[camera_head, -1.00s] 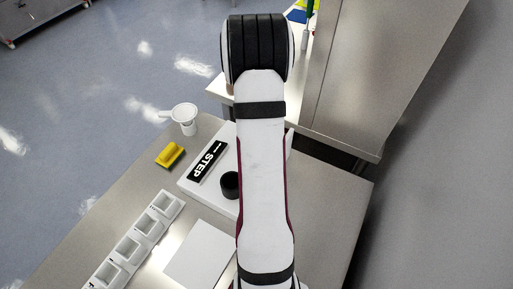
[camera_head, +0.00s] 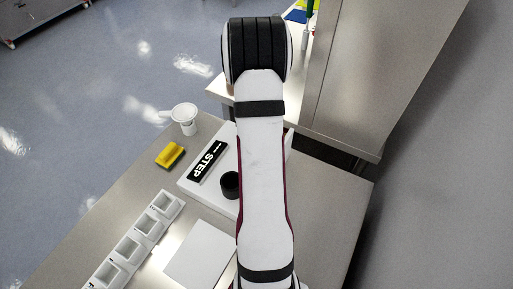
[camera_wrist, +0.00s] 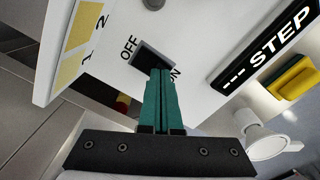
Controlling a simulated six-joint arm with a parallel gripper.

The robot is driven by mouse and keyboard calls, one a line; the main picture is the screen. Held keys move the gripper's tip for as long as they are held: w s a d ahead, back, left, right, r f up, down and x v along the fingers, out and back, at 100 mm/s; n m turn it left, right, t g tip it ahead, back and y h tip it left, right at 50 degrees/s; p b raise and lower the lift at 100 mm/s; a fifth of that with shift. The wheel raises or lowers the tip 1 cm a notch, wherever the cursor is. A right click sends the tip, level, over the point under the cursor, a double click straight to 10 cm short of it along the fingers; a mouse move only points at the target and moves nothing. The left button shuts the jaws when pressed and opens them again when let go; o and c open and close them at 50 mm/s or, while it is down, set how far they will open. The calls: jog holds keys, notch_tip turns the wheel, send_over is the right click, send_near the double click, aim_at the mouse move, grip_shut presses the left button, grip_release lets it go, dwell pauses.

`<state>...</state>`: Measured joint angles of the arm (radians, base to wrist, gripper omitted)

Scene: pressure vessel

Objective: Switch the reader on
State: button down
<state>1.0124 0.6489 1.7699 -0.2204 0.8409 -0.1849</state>
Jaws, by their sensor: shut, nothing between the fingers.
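The reader is a white box (camera_head: 222,150) with a black display (camera_head: 207,161) reading "STEP", partly hidden by my arm in the head view. In the wrist view, its white face (camera_wrist: 200,40) carries a dark rocker switch (camera_wrist: 145,52) between the labels OFF and ON. My gripper (camera_wrist: 158,72) has its green fingers shut and empty. The fingertips overlap the switch near its ON side in this view; I cannot tell whether they touch it. The display also shows in the wrist view (camera_wrist: 266,48). The head view hides my gripper behind the arm.
A yellow block (camera_head: 170,155) and a white funnel-like cup (camera_head: 184,117) stand left of and behind the reader. A row of white bins (camera_head: 137,245) and a white sheet (camera_head: 200,253) lie in front. A steel cabinet (camera_head: 350,75) stands at the right.

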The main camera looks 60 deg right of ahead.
jog(key=shift+f, duration=0.2)
jog(key=shift+r, duration=3.55)
